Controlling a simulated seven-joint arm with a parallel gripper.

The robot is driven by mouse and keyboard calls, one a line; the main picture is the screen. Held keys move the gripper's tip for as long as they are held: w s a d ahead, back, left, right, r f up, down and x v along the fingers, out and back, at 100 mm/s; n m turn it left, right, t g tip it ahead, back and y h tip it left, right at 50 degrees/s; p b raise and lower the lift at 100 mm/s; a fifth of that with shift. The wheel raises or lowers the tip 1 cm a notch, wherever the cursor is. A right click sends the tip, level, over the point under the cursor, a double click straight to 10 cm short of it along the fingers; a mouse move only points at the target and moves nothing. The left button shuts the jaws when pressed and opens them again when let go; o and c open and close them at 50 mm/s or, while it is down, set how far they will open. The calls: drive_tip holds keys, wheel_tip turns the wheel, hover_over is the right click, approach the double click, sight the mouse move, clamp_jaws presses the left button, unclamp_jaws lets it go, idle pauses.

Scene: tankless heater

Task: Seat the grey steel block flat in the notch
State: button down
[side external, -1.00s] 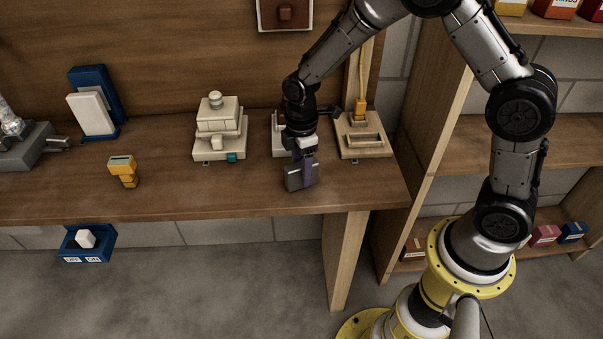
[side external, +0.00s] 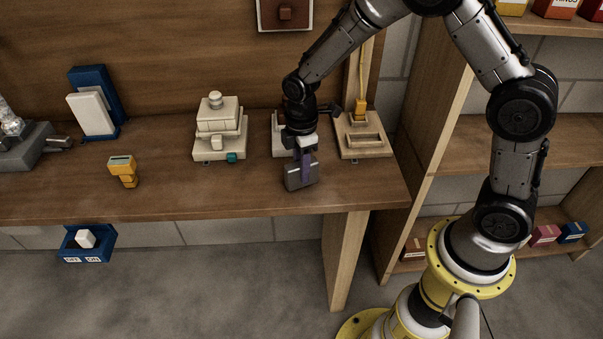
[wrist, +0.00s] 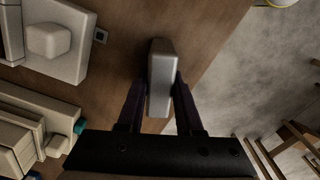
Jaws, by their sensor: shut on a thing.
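The grey steel block (side external: 298,178) is held between the fingers of my gripper (side external: 304,160), over the front part of the bench near its right end. In the wrist view the block (wrist: 160,70) sits between the two dark fingers of my gripper (wrist: 160,95). I cannot tell whether its underside touches the bench. A pale fixture (side external: 279,142) stands behind my gripper and is partly hidden by it. A beige fixture (side external: 376,153) with a rectangular recess stands to the right. I cannot tell for sure which fixture has the notch.
A stepped cream fixture (side external: 220,150) with a knob stands left of my gripper. An orange piece (side external: 123,169) and a blue stand with a white plate (side external: 91,114) are farther left. The wooden bench (side external: 230,190) is clear along its front; its right edge is close.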

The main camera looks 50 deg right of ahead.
drive_tip(key=shift+r, duration=0.6)
drive_tip(key=shift+r, duration=0.3)
drive_tip(key=shift+r, duration=2.45)
